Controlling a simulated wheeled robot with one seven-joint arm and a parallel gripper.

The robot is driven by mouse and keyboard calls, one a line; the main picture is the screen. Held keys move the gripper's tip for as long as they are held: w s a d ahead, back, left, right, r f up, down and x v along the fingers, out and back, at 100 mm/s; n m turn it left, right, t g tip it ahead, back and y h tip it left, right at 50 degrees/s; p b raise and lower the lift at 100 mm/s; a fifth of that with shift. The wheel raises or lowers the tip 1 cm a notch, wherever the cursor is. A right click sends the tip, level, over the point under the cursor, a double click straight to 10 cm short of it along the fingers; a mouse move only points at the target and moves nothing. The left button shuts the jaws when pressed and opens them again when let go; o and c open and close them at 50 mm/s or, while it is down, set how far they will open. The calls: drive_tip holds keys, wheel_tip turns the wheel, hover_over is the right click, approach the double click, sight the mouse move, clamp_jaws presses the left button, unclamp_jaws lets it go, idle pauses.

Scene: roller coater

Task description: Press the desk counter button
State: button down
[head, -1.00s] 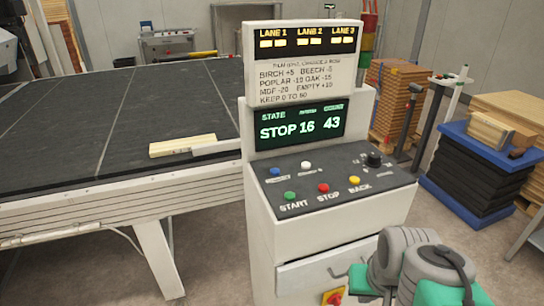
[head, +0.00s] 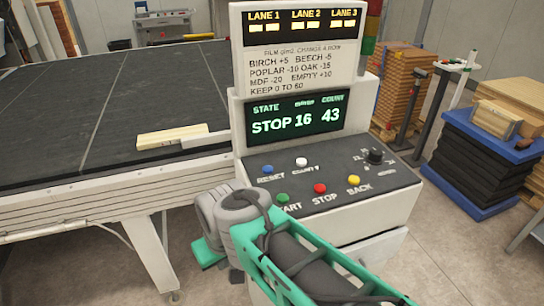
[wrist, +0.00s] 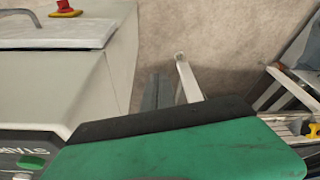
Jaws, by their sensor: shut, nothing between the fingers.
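The control desk (head: 240,130) stands at the middle of the head view. Its panel has a white button (head: 301,163) with a small label that seems to begin "COUNT", right of the blue RESET button (head: 267,169). The front row holds the green START (head: 283,198), red STOP (head: 320,188) and yellow BACK (head: 354,180) buttons. The screen (head: 295,118) reads STOP, 16 and count 43. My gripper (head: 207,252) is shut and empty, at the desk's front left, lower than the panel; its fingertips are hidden. The wrist view shows the green button (wrist: 32,162) at lower left.
A black-topped conveyor table (head: 90,120) with a pale board (head: 172,136) lies left of the desk. A dark knob (head: 374,156) sits at the panel's right. A red emergency stop (wrist: 65,8) shows in the wrist view. A blue-topped stack (head: 480,160) stands right, with floor between.

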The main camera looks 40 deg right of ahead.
drive_tip(key=shift+s+d, duration=0.1)
drive_tip(key=shift+d, duration=0.05)
drive_tip(key=w+d+r+n+t+p, duration=0.35)
drive_tip(key=w+d+r+p, duration=0.45)
drive_tip(key=w+d+r, duration=0.3)
drive_tip(key=d+r+n+p, duration=0.1)
drive_tip(key=d+r, duration=0.2)
drive_tip(key=d, duration=0.3)
drive_tip(key=s+d+r+n+t+p, duration=0.1)
drive_tip(key=d+r+n+p, duration=0.1)
drive_tip(key=d, duration=0.5)
drive_tip(key=d+r+n+t+p, duration=0.1)
drive_tip(key=d+r+p, duration=0.1)
drive_tip(key=d+r, duration=0.3)
drive_tip(key=shift+s+d+h, duration=0.2)
drive_tip(key=shift+d+h, duration=0.2)
drive_tip(key=shift+d, duration=0.55)
drive_tip(key=shift+t, duration=0.25)
